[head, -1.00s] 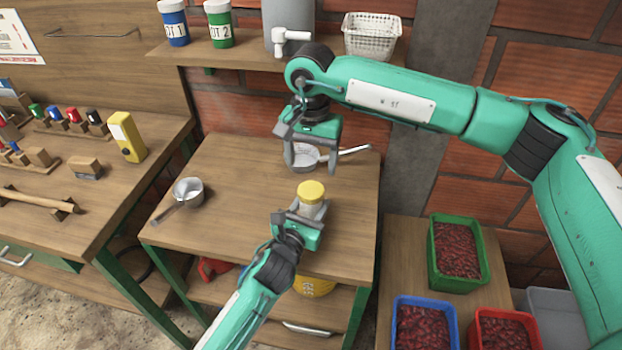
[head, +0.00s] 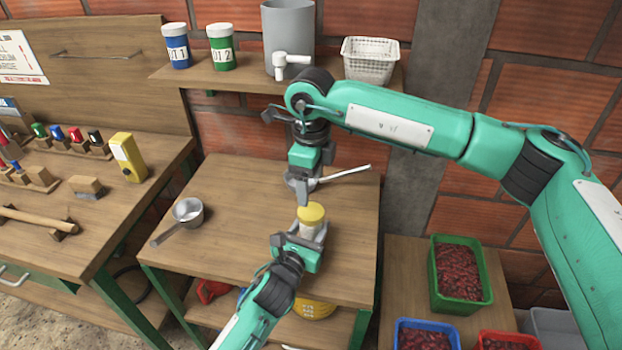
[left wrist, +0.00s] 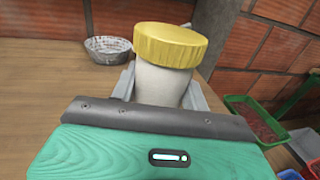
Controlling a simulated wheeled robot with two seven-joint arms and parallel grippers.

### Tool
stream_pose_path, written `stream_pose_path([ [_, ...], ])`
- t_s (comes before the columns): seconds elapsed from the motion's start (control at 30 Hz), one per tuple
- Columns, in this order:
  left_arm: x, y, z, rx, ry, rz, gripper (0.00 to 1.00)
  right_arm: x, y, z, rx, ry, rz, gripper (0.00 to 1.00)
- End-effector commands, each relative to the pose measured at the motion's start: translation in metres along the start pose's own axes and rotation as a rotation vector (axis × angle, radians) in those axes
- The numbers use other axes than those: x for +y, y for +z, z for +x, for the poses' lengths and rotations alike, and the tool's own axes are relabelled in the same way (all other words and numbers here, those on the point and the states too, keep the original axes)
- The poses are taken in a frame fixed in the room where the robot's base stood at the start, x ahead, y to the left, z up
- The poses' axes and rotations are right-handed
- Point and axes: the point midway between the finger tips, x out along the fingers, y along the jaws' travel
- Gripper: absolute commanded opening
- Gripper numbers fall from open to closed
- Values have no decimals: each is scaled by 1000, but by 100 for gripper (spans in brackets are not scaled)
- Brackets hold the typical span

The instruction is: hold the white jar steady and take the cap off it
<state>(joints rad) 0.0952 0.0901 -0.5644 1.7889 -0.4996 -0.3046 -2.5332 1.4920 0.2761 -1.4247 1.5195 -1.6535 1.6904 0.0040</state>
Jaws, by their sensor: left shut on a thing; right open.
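The white jar (head: 308,230) stands upright on the wooden table with its yellow cap (head: 311,213) on top. My left gripper (head: 305,236) is shut on the jar's body from the front. The left wrist view shows the jar (left wrist: 162,84) between its fingers and the ribbed cap (left wrist: 170,45) above them. My right gripper (head: 302,193) points down just above and slightly left of the cap, seen edge-on in the head view. It is open and holds nothing. Whether its fingers touch the cap is hard to tell.
A sieve-like pan (head: 345,175) with a pale handle lies behind the jar, partly hidden by my right gripper. A metal pot (head: 187,213) stands on the table's left. A shelf (head: 240,74) with jars and a grey container (head: 289,30) is above.

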Motion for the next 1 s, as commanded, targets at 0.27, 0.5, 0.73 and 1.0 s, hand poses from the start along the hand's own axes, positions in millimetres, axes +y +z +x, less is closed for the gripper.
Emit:
stream_pose_path([
  [0.27, 0, 0, 0, 1, 0, 0, 0, 0, 0, 0, 0, 0, 444, 71],
  [0.5, 0, 0, 0, 1, 0, 0, 0, 0, 0, 0, 1, -1, 832, 71],
  [0.73, 0, -1, 0, 1, 0, 0, 0, 0, 0, 0, 1, -1, 1204, 71],
  [1.0, 0, -1, 0, 1, 0, 0, 0, 0, 0, 0, 1, 0, 1642, 71],
])
